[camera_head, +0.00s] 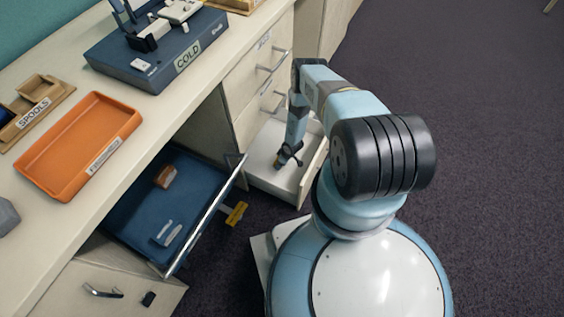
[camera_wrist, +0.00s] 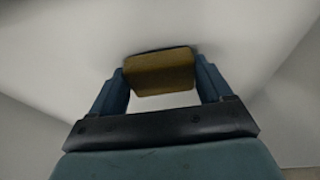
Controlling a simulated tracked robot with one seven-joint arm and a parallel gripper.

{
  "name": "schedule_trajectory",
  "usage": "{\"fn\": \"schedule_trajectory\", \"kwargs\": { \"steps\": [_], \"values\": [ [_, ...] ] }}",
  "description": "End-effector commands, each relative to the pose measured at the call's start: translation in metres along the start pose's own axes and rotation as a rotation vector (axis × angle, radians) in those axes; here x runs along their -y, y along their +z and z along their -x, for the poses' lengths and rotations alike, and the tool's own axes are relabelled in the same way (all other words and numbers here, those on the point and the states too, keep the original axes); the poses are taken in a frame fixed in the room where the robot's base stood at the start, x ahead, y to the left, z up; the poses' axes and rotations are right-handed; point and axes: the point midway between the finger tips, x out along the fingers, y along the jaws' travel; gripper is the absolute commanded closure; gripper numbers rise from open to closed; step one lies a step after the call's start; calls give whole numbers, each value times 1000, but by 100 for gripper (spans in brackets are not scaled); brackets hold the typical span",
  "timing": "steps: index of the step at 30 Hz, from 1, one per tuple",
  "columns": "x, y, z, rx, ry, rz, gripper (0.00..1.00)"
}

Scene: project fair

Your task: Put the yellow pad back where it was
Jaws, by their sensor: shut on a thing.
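My gripper (camera_head: 281,160) reaches down into the open white drawer (camera_head: 262,172) in the head view. In the wrist view my gripper (camera_wrist: 162,82) is shut on the yellow pad (camera_wrist: 160,72), a dark yellow block between the two blue fingers. The pad is over or against the pale drawer surface; I cannot tell whether it touches. In the head view the pad is too small and hidden by my gripper to make out clearly.
An open blue-lined drawer (camera_head: 195,190) left of the white one holds a brown block (camera_head: 165,176) and pale pieces (camera_head: 166,234). A yellow item (camera_head: 236,213) shows beside its front. The counter carries an orange tray (camera_head: 128,112) and a blue COLD unit (camera_head: 160,75).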

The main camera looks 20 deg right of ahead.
Motion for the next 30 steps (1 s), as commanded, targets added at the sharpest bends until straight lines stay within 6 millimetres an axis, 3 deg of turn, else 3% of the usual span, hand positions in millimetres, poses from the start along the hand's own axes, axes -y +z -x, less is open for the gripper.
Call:
{"fn": "schedule_trajectory", "kwargs": {
  "steps": [12, 13, 19, 30],
  "values": [
    [0, 1, -5, 0, 0, 0, 50],
    [0, 1, -5, 0, 0, 0, 20],
    [0, 1, -5, 0, 0, 1, 1],
    [0, 0, 0, 0, 0, 1, 0]
  ]
}}
